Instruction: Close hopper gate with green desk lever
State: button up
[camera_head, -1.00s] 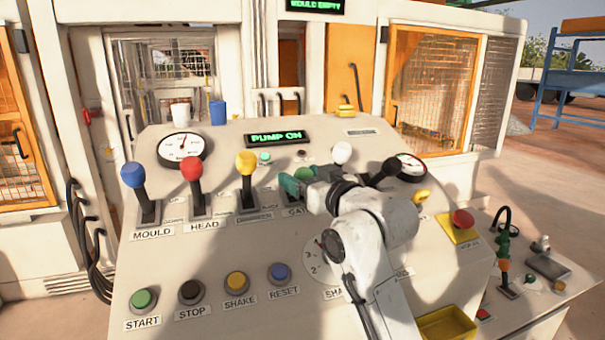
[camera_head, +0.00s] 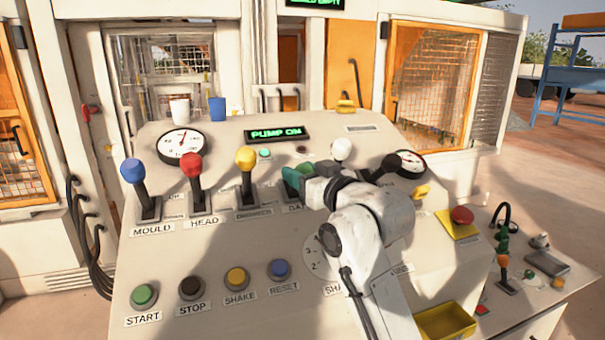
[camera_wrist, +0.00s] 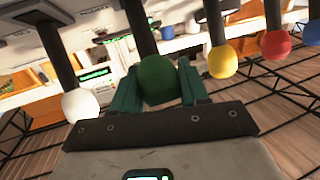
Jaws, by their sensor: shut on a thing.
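The green desk lever stands in the row of levers on the sloped desk, above a label that is partly hidden by my arm. In the wrist view its green knob (camera_wrist: 160,80) sits between the two green fingers of my gripper (camera_wrist: 158,88), with its dark shaft running up behind. My gripper (camera_head: 292,178) is shut on this knob. In the head view the knob is mostly hidden behind my fingers and wrist. The hopper gate itself cannot be made out.
Left of my gripper stand the yellow lever (camera_head: 246,160), red lever (camera_head: 191,165) and blue lever (camera_head: 132,172). The white lever (camera_head: 341,150) and a black lever (camera_head: 389,162) are close to my wrist. A green display (camera_head: 277,133) reads PUMP ON. Several push buttons line the desk's front.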

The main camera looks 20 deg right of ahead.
grip_shut()
jog(key=shift+w+r+p, duration=0.15)
jog(key=shift+w+r, duration=0.35)
jog(key=shift+w, duration=0.3)
jog(key=shift+w+r+p, duration=0.2)
jog(key=shift+w+r, duration=0.3)
jog(key=shift+w, duration=0.25)
jog(key=shift+w+r+p, duration=0.15)
jog(key=shift+w+r, duration=0.35)
jog(key=shift+w, duration=0.3)
jog(key=shift+s, duration=0.1)
jog(key=o, duration=1.2)
grip_release()
jog(key=shift+c, duration=0.2)
jog(key=shift+s, duration=0.1)
jog(key=b+v, duration=0.2)
jog(key=v, duration=0.8)
jog(key=shift+s+b, duration=0.3)
jog(key=shift+b, duration=0.1)
jog(key=shift+d, duration=0.1)
